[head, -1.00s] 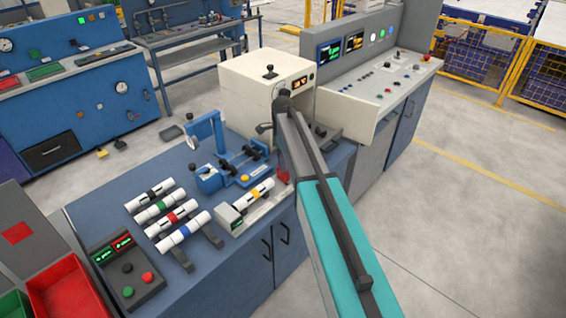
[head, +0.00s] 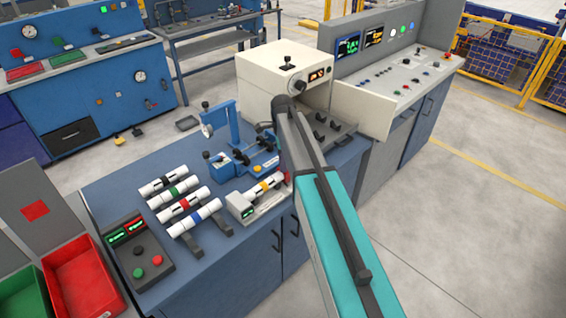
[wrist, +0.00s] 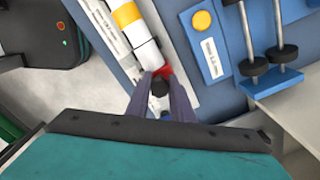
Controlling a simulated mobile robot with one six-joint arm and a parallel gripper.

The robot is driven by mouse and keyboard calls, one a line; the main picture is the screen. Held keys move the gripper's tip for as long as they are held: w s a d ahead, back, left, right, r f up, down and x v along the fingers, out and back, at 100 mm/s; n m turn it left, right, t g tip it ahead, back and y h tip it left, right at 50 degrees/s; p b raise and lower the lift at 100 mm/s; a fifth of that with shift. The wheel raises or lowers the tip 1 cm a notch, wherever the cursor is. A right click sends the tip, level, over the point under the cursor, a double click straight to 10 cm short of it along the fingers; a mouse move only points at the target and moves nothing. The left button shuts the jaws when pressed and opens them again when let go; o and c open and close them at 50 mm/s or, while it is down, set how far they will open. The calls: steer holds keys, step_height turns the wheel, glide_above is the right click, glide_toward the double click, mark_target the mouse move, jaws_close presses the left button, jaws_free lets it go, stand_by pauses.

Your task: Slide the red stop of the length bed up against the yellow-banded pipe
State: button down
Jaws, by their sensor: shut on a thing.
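The yellow-banded pipe (head: 258,190) lies on the length bed (head: 270,206) at the front of the blue bench. In the wrist view the pipe (wrist: 127,15) runs from the top edge down to the red stop (wrist: 164,72). The pipe's white end is at the stop or very close to it; I cannot tell if they touch. The red stop (head: 287,178) shows as a sliver beside my arm in the head view. My gripper (wrist: 160,86) is shut on the stop's black knob (wrist: 160,85). My arm hides the gripper in the head view.
Several banded pipes (head: 186,204) lie on a rack left of the bed. A button box (head: 140,252) stands in front of them. A blue fixture (head: 240,155) with black knobs is just behind the bed, and a cream machine (head: 270,80) stands at the back.

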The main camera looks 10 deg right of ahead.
steer(key=c, duration=1.5)
jaws_free()
steer(key=shift+s+a+f, duration=0.1)
steer(key=shift+s+a, duration=0.2)
steer(key=shift+a, duration=0.1)
steer(key=shift+c, duration=0.2)
steer(key=shift+d, duration=0.1)
steer(key=shift+w+d, duration=0.1)
steer(key=shift+r, duration=0.2)
steer(key=shift+w+r+b, duration=0.1)
steer(key=shift+r+b, duration=0.2)
steer(key=shift+r, duration=0.4)
step_height(320, 180, up, 12)
steer(key=b, duration=0.3)
steer(key=shift+r, duration=0.1)
